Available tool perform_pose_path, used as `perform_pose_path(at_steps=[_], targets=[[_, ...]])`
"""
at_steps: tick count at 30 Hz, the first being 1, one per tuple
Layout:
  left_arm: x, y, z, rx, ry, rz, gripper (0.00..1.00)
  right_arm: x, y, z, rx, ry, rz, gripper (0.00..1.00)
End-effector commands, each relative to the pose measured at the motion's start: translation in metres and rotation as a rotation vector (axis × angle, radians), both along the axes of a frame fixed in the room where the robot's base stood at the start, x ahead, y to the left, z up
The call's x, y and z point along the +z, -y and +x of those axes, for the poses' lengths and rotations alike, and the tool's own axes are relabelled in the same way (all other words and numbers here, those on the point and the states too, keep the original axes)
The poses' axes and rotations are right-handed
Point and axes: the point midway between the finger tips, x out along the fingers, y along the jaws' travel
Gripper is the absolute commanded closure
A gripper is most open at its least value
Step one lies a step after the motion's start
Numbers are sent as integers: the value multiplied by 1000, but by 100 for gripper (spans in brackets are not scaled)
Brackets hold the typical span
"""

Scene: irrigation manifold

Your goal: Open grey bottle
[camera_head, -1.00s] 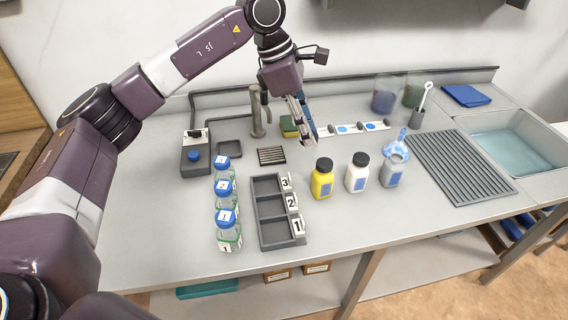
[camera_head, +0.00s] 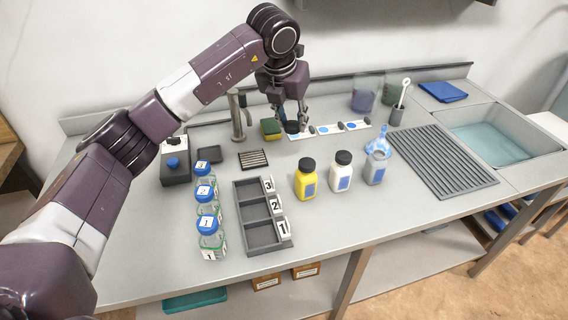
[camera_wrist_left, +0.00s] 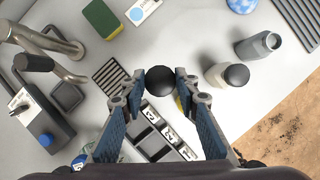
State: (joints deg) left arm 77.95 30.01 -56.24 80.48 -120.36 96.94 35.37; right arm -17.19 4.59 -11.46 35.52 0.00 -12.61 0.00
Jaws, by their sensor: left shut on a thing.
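The grey bottle (camera_head: 376,168) stands upright on the counter, right of the white and yellow bottles, with its neck bare. It also shows in the left wrist view (camera_wrist_left: 257,47), where its open top faces right. My left gripper (camera_head: 293,122) is behind and left of the bottles, near the left end of a white strip, well away from the grey bottle. In the left wrist view my left gripper (camera_wrist_left: 160,86) is shut on a round black cap (camera_wrist_left: 160,79), which shows dark in the head view (camera_head: 291,127). My right gripper is not in view.
A white bottle (camera_head: 341,172) and a yellow bottle (camera_head: 306,180) have black caps. A sponge (camera_head: 271,129), a numbered tray (camera_head: 239,222) and blue-capped jars (camera_head: 211,240) are left. A drain rack (camera_head: 440,160) is right.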

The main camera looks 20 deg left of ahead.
Motion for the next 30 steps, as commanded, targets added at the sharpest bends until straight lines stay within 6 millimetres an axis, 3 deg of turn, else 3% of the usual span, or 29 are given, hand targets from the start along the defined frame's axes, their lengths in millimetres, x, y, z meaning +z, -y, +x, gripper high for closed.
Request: perform_pose_path(at_steps=[6, 12, 20, 26, 30], targets=[[-60, -1, -2, -1, -6, 1, 100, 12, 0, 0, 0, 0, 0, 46], [-98, 0, -1, -1, -3, 0, 100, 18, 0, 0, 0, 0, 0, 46], [-119, 0, -1, -2, -3, 0, 100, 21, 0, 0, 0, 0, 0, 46], [-148, 0, -1, -1, -3, 0, 100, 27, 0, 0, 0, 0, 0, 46], [-151, 0, 0, -3, 1, -1, 100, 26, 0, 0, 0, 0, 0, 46]])
